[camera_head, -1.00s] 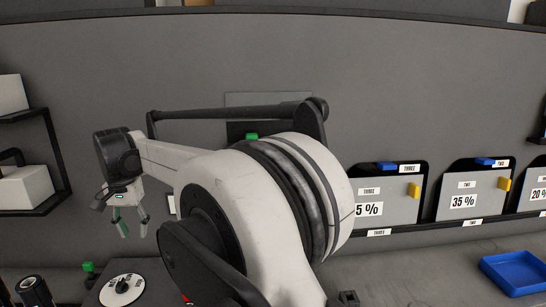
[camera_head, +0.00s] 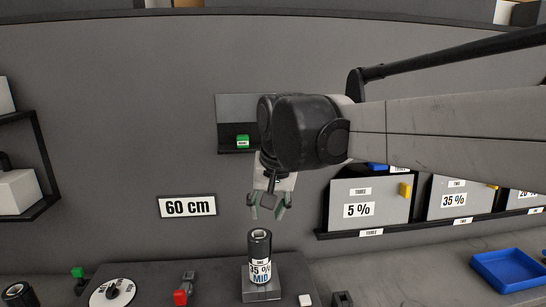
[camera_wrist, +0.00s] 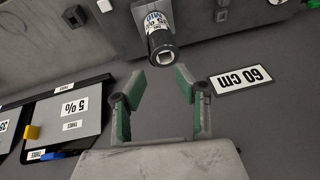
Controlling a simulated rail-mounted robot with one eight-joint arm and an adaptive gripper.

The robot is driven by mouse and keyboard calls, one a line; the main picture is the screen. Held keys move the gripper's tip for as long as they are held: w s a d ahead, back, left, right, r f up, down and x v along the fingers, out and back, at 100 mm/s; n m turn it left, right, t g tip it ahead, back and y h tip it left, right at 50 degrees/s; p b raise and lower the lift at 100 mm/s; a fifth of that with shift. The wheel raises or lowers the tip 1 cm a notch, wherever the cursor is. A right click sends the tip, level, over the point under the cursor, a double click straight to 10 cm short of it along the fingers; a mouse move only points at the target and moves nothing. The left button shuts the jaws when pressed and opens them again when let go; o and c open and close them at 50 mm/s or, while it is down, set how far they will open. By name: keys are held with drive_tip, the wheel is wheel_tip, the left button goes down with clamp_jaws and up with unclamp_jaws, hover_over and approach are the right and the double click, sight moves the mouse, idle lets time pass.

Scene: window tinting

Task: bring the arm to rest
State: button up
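My gripper (camera_head: 268,207) hangs from my arm near the middle of the head view, in front of the grey wall. Its green-padded fingers are spread apart with nothing between them. In the wrist view the gripper (camera_wrist: 160,85) also shows open and empty. Beyond the fingertips, apart from them, a black roll labelled 35 % MID (camera_head: 259,262) stands upright on a small grey block; the roll also shows in the wrist view (camera_wrist: 160,42). My arm stretches in from the right.
A 60 cm sign (camera_head: 187,206) is on the wall. Tint panels stand in a rack (camera_head: 322,232) at right, by a blue tray (camera_head: 508,270).

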drive_tip(key=s+d+f+t, duration=0.1)
drive_tip(key=s+d+f, duration=0.2)
drive_tip(key=s+d, duration=0.3)
drive_tip(key=s+d+f+t+h, duration=0.1)
drive_tip(key=s+d+f, duration=0.3)
drive_tip(key=s+d, duration=0.3)
drive_tip(key=s+d+f+t, duration=0.1)
drive_tip(key=s+d+f, duration=0.2)
drive_tip(key=s+d, duration=0.3)
drive_tip(key=shift+s+d+f+m, duration=0.15)
drive_tip(key=shift+d+f+m, duration=0.2)
drive_tip(key=shift+d, duration=0.75)
